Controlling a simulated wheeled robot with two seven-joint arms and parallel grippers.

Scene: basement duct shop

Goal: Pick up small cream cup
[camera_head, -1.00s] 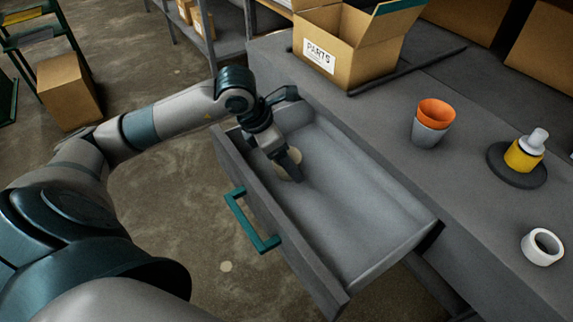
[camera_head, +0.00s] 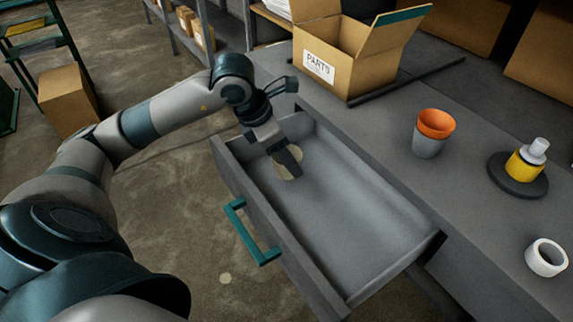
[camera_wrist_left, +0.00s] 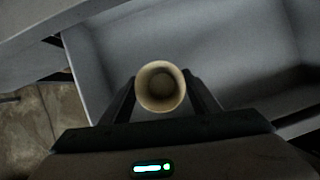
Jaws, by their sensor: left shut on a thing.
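The small cream cup (camera_wrist_left: 160,66) shows mouth-on in the left wrist view, between the two fingers of my left gripper (camera_wrist_left: 160,92). My left gripper is shut on it. In the head view the gripper (camera_head: 290,163) is inside the open grey drawer (camera_head: 360,265), near its far left end. The cream cup (camera_head: 282,172) shows there only in part, behind the fingers. I cannot tell whether it is touching the drawer floor. My right gripper is in neither view.
The drawer has a teal handle (camera_head: 250,230) in front. On the grey bench stand an open parts box (camera_head: 345,50), an orange-topped grey cup (camera_head: 430,145), a yellow and white object on a dark disc (camera_head: 520,190) and a white tape roll (camera_head: 546,257). The rest of the drawer looks empty.

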